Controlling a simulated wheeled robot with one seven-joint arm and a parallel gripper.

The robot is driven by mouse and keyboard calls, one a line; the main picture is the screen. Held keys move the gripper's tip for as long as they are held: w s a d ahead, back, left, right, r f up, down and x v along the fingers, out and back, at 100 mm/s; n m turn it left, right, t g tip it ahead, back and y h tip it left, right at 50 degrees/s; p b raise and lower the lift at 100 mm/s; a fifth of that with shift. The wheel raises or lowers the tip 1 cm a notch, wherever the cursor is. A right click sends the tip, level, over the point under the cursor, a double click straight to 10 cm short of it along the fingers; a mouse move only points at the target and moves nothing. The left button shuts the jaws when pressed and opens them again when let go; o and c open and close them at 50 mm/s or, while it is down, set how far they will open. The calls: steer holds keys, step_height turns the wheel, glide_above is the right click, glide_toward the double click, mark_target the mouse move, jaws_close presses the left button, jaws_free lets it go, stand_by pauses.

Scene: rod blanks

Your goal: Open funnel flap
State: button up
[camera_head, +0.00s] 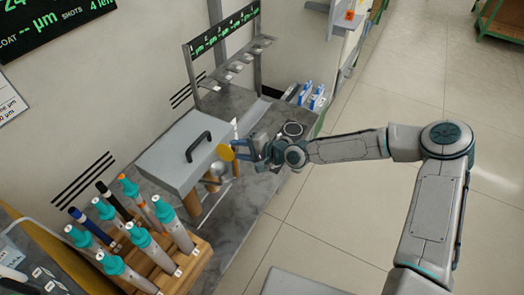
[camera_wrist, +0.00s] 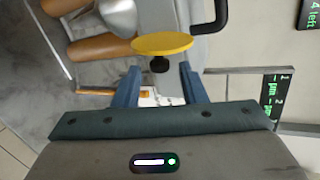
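The funnel flap is a yellow disc (camera_head: 226,152) with a small black knob beneath it; I see the disc in the wrist view (camera_wrist: 162,44) and the knob (camera_wrist: 160,64) too. A metal funnel (camera_head: 217,168) sits just beside the disc, and its rounded metal body shows in the wrist view (camera_wrist: 117,16). My gripper (camera_head: 244,150) is at the right of the disc. In the wrist view my gripper (camera_wrist: 158,78) has its two blue fingers apart, with the knob between or just ahead of their tips. Neither finger visibly touches the knob.
A grey box with a black handle (camera_head: 198,146) stands left of the funnel, near brown cylinders (camera_wrist: 102,47). A wooden rack (camera_head: 180,262) with several teal-capped pens is at front left. A row of small trays (camera_head: 240,60) stands behind.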

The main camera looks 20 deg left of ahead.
steer(key=w+v, duration=0.1)
steer(key=v, duration=0.9)
steer(key=shift+s+d+r, duration=0.2)
steer(key=shift+s+d, duration=0.1)
steer(key=shift+s, duration=0.25)
steer(key=shift+f, duration=0.1)
steer(key=s+d+f+n+g+h, duration=0.1)
steer(key=s+d+f+n+h, duration=0.1)
steer(key=d+f+h, duration=0.3)
steer(key=s+d+f+n+h, duration=0.1)
steer(key=s+d+n+h, duration=0.15)
steer(key=d, duration=0.35)
steer(key=d+r+h+p, duration=0.1)
steer(key=d+r+h, duration=0.25)
steer(key=d, duration=0.45)
steer(key=s+d+r+t+h+p, duration=0.1)
steer(key=s+d+r+h, duration=0.25)
steer(key=d+r, duration=0.75)
steer(key=s+d+r+m+t+p, duration=0.1)
steer(key=s+d+r, duration=0.2)
steer(key=s+r, duration=0.6)
step_height(320, 180, up, 3)
steer(key=shift+r+m+t+y, duration=0.1)
steer(key=shift+m+t+y, duration=0.25)
steer(key=shift+y, duration=0.1)
